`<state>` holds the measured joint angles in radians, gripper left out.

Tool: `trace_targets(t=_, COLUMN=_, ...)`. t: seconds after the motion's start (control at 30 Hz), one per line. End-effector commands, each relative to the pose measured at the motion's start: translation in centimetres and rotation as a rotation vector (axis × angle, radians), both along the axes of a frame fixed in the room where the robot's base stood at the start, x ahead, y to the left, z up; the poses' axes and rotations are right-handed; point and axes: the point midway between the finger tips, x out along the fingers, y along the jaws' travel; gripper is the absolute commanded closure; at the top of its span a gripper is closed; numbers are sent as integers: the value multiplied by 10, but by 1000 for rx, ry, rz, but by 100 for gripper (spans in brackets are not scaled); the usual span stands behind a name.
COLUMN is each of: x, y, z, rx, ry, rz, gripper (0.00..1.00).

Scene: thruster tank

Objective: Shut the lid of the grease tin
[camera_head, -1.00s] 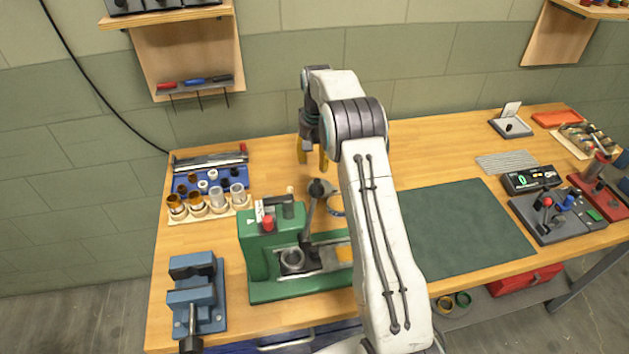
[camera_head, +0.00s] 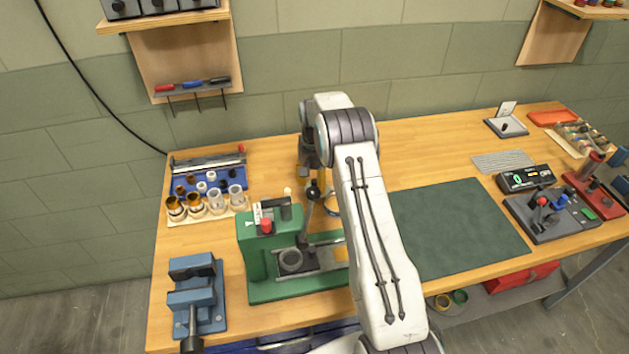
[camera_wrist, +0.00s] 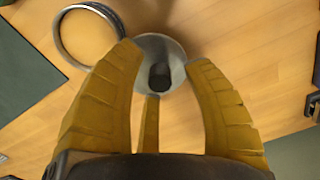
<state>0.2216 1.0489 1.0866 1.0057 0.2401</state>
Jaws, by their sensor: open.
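A round tin with a grey rim and a tan inside, seemingly the grease tin (camera_wrist: 63,38), sits on the bench at the upper left of the wrist view. Part of it shows beside my arm in the head view (camera_head: 330,211). A grey disc with a dark knob (camera_wrist: 158,76), perhaps its lid, lies beyond my fingertips in the wrist view. In the head view my gripper (camera_head: 304,176) is partly hidden.
A green press (camera_head: 262,262) with an upright lever stands close, nearer the bench front. A rack of cups (camera_head: 207,208) is at the left, a blue vise (camera_head: 196,295) at the front left. A dark green mat (camera_head: 460,230) lies clear to the right.

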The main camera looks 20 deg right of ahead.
Motion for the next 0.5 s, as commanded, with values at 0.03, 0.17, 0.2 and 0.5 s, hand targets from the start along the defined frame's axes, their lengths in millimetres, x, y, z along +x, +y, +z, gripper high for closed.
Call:
trace_targets(t=0.03, x=0, y=0, z=0, rx=0, ry=0, rz=0, gripper=55)
trace_targets(t=0.17, x=0, y=0, z=0, rx=0, ry=0, rz=0, gripper=55)
trace_targets(t=0.2, x=0, y=0, z=0, rx=0, ry=0, rz=0, gripper=52)
trace_targets(t=0.5, x=0, y=0, z=0, rx=0, ry=0, rz=0, gripper=79)
